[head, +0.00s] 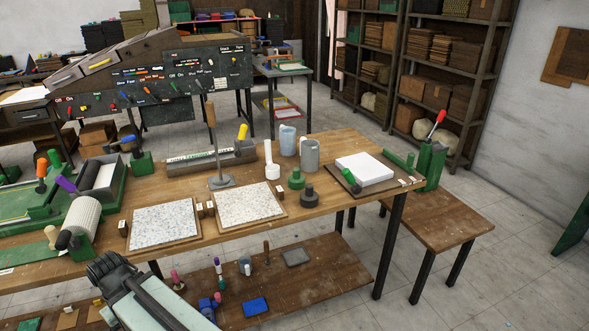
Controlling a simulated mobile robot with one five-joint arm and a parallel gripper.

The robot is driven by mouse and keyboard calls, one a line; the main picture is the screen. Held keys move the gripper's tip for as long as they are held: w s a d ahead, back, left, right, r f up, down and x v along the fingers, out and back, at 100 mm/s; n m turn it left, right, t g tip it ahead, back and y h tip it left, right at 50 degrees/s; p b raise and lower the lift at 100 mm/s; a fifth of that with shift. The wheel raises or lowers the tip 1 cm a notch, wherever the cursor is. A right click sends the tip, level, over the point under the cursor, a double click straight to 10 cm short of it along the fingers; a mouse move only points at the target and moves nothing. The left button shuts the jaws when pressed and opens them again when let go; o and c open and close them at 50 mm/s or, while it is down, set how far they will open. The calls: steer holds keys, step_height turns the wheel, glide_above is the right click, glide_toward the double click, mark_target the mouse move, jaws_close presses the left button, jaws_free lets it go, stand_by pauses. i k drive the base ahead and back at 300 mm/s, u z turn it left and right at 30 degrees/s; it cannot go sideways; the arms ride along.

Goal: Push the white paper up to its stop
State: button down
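A thick white block that looks like a stack of white paper (364,168) lies on a dark board (386,187) at the right end of the workbench. A green-knobbed piece (350,178) stands at its front left side. A green bar (398,161) lies behind and right of the stack, with a gap between them; I cannot tell if it is the stop. My dark gripper (104,266) is at the lower left, in front of the bench and far from the stack. Its fingers are too small and dark to tell open from shut.
Two speckled mosaic sheets (164,224) (247,202) lie on the wooden bench (305,222). Grey and green weights (308,195), cups (310,153) and a white handled tool (271,164) stand left of the stack. A green lever press (430,163) stands at the bench's right end.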

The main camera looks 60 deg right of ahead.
mark_target(366, 171)
steer(key=u, duration=0.9)
steer(key=k, duration=1.3)
steer(key=z, duration=1.5)
steer(key=i, duration=1)
steer(key=u, duration=0.05)
